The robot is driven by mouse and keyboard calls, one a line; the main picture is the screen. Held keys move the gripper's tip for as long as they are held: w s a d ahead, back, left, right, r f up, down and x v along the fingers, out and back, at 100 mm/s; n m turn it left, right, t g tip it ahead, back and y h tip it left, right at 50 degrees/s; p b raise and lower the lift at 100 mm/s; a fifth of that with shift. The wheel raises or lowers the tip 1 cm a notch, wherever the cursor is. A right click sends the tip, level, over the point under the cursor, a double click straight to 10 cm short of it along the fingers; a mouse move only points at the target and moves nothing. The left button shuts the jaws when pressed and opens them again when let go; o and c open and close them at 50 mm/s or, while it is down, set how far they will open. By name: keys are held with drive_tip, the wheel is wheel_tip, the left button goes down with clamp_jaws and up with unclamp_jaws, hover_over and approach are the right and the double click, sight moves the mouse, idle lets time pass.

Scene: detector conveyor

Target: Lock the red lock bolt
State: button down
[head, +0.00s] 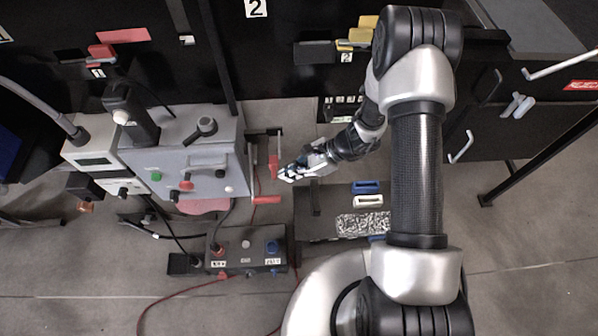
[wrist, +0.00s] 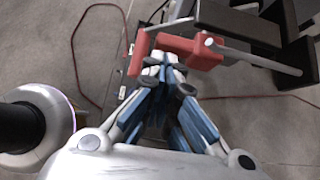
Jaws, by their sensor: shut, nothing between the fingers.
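My gripper (head: 287,174) is shut and empty, pointing left beside the grey machine. An upright red handle (head: 274,166) on a dark rod is right at its fingertips. A second red handle (head: 266,200) lies level just below. In the wrist view my gripper (wrist: 163,66) has its closed fingertips between a red block (wrist: 190,48) with a metal rod and a slanted red bar (wrist: 138,54); whether they touch is unclear. Another red block (head: 101,50) sits on the dark panel at upper left, away from my gripper. I cannot tell which red part is the lock bolt.
The grey machine (head: 228,135) has knobs and levers. A control box (head: 246,249) with buttons stands below it, and a red cable runs over the floor. A dark bench (head: 310,230) with blue and white pieces lies below my gripper. Dark cabinets line the top and right.

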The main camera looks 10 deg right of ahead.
drive_tip(key=shift+a, duration=0.1)
drive_tip(key=a+b, duration=0.1)
drive_tip(key=a, duration=0.2)
idle(0.3)
drive_tip(key=d+f+p+v, duration=0.2)
drive_tip(key=v, duration=1.1)
drive_tip(key=shift+p, duration=0.3)
